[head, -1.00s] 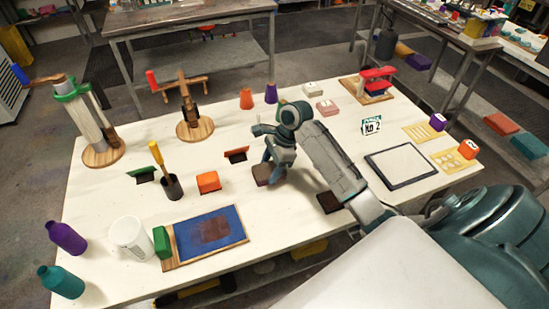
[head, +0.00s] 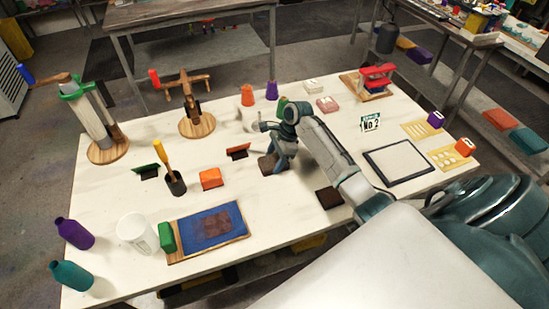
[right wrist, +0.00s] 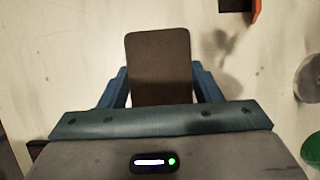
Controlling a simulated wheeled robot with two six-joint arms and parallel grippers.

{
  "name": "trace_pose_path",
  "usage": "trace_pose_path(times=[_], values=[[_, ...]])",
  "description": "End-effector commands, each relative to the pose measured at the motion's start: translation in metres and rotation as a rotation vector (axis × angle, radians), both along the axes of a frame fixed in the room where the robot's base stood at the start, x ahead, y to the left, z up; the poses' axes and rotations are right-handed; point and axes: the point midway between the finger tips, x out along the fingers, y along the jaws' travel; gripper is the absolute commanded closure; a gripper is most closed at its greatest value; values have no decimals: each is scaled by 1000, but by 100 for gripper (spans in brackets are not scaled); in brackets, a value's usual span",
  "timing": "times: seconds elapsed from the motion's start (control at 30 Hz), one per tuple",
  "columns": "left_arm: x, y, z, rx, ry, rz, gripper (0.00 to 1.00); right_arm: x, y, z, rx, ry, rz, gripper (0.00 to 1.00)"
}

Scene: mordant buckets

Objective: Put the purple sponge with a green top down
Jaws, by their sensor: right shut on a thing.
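My right gripper (head: 276,155) is shut on a dark flat block, the sponge (head: 267,163), near the middle of the white table. The block looks dark brownish in the head view, where the gripper partly covers it. In the right wrist view the sponge (right wrist: 159,68) shows a plain dark olive-brown rectangular face between the fingers (right wrist: 160,88). Its purple and green cannot be clearly told apart. It is low over the table; whether it touches is unclear. My left gripper is not in view.
A dark square (head: 329,197) lies right of the gripper, and a framed screen (head: 398,164) further right. An orange block (head: 210,178) and a small dark-and-orange holder (head: 238,152) stand to the left. Orange (head: 247,95) and purple (head: 271,90) cups are behind.

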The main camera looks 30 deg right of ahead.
Motion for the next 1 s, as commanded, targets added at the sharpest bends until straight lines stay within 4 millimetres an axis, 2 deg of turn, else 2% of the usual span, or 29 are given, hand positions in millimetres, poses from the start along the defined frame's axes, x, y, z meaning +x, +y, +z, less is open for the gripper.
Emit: trace_pose_path(times=[0.03,0.07,0.17,0.47,0.57,0.67,1.0], values=[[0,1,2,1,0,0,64,0,0,-1,1,1,-1,60],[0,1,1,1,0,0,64,0,0,-2,0,0,0,38],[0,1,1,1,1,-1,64,0,0,-1,0,0,0,20],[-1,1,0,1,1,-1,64,0,0,-1,0,0,0,20],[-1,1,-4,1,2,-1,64,0,-3,6,-2,-1,-1,20],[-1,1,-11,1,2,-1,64,-1,-9,19,-4,-4,0,20],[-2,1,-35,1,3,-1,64,-8,-36,85,-3,-3,-1,20]])
